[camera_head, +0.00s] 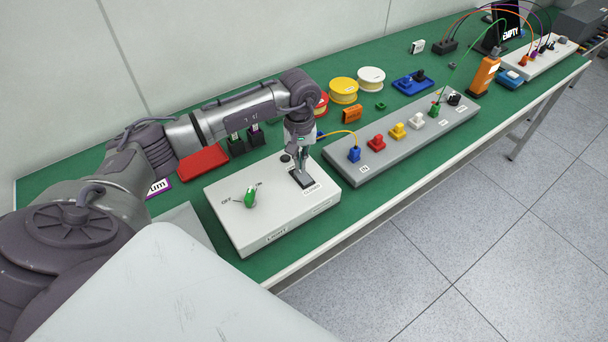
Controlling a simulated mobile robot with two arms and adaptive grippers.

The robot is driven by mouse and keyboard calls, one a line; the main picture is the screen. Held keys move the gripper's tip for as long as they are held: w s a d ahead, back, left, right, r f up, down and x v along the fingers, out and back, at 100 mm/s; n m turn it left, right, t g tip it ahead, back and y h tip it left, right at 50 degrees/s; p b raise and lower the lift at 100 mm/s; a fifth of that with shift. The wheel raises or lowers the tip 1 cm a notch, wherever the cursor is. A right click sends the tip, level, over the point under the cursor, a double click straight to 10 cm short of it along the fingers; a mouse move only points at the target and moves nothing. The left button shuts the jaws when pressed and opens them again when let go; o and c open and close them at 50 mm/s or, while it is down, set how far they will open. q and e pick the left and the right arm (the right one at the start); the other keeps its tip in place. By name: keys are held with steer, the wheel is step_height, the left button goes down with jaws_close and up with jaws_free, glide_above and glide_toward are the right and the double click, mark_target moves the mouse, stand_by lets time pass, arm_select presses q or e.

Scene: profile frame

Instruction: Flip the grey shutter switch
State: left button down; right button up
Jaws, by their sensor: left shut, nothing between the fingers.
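A white control box (240,228) lies on the green table. A dark grey rocker-like switch (304,181) sits at its right side, beside a label that seems to read CLOSED. My left gripper (301,170) is shut and empty, pointing down at this switch. Its fingertips are at or just above the switch; I cannot tell whether they touch. The gripper hides part of the switch, so its tilt is unclear. My right gripper is not in view.
A green toggle (250,197) stands on the box's left half, near an OFF label. A grey panel (400,150) with several coloured connectors lies to the right. A red tray (203,163), spools (344,91) and an orange meter (484,76) stand farther back.

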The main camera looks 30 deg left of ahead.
mark_target(300, 172)
arm_select(q)
steer(key=shift+f+b, duration=1.25)
stand_by(0.7)
steer(key=shift+r+p, duration=1.75)
steer(key=shift+r, duration=1.8)
